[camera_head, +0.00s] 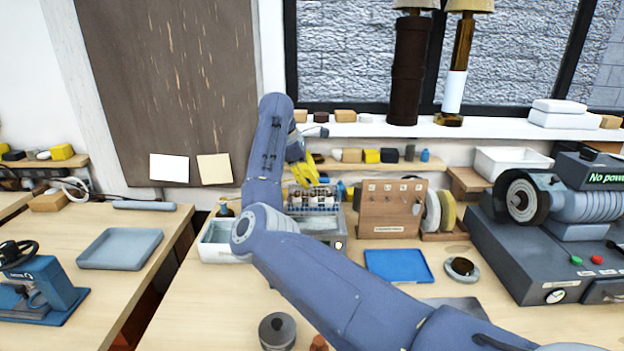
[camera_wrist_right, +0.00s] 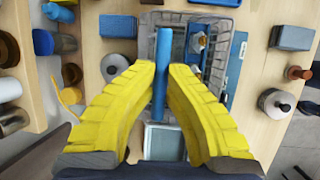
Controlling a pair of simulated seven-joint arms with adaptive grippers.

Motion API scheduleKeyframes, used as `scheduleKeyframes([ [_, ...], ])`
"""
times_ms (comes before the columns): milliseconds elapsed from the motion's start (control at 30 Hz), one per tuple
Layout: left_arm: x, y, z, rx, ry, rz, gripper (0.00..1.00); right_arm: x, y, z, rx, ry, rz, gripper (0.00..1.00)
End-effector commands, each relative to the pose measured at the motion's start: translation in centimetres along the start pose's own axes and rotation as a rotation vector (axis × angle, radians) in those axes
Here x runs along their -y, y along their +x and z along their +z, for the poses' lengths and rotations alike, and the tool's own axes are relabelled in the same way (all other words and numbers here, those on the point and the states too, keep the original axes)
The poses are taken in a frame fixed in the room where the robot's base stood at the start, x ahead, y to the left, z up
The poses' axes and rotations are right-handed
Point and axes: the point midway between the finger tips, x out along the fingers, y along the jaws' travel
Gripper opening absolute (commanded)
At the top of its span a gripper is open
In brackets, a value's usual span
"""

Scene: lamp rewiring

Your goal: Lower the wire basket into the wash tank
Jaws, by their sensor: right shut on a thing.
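The wire basket (camera_head: 325,208) is a small grey mesh with small parts inside, at the back of the bench in the head view. My right gripper (camera_head: 314,178) has yellow fingers and is above it. In the right wrist view these fingers (camera_wrist_right: 168,72) are shut on the basket's blue handle bar (camera_wrist_right: 165,45), with the mesh (camera_wrist_right: 243,22) below. A grey metal tank (camera_head: 340,240) shows under and around the basket; it looks like the wash tank. My arm hides part of it, and I cannot tell how deep the basket sits. My left gripper is not in view.
A pale open tray (camera_head: 213,252) stands left of the tank, partly behind my arm. A wooden board with hooks (camera_head: 390,210) stands close on the right. A blue tray (camera_head: 398,265) and a dark round pot (camera_head: 277,331) are nearer the front.

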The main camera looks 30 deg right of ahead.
Motion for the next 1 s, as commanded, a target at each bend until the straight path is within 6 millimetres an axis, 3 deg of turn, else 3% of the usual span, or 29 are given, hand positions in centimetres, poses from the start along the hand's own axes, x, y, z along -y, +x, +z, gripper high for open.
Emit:
scheduleKeyframes([
  [1000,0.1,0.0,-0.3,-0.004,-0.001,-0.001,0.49,0.2,2.9,-1.3,0.001,0.01,-0.009,0.0],
])
